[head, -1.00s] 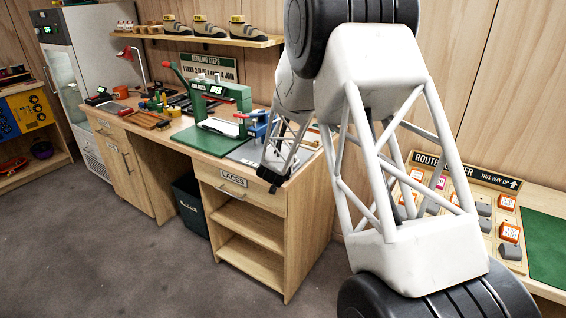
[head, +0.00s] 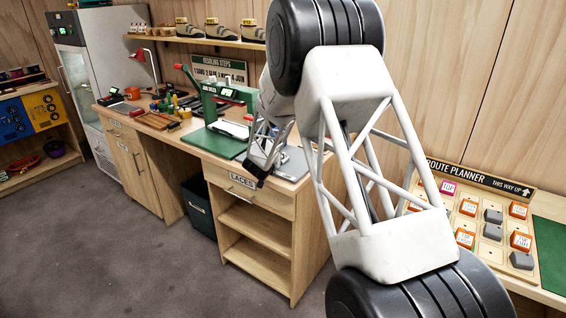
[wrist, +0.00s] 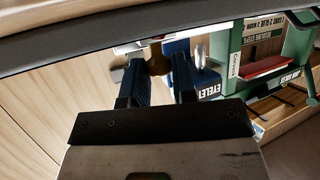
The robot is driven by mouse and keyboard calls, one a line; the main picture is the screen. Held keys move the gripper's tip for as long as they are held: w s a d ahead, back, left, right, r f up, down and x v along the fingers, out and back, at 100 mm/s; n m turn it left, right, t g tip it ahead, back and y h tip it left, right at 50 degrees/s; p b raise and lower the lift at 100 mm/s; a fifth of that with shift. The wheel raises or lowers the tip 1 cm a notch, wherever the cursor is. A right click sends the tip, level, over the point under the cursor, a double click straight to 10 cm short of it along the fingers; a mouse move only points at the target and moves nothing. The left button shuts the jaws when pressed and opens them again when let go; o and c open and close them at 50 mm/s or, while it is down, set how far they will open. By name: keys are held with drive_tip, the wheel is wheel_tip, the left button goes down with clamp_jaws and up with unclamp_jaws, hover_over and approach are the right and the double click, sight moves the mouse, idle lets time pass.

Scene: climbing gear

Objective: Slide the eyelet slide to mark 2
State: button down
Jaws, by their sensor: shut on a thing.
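The eyelet slide shows in the wrist view as a dark brownish knob (wrist: 158,60) between the fingers of my gripper (wrist: 156,78), which is shut on it. The blue eyelet device (wrist: 208,80), with a white "EYELET" label, stands just right of the fingers. The mark numbers and the slide's position along its track cannot be read.
A green press (head: 203,95) stands on a green mat (head: 212,140) on the wooden bench (head: 170,138), left of my arm. Its green frame also shows close to my gripper in the wrist view. A route planner board (head: 455,190) is at the right.

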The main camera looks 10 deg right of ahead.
drive_tip(key=shift+w+a, duration=1)
drive_tip(key=shift+w, duration=0.05)
drive_tip(key=c, duration=1)
unclamp_jaws()
drive_tip(key=shift+s, duration=0.1)
drive_tip(key=shift+v, duration=3.85)
drive_tip(key=shift+r, duration=0.1)
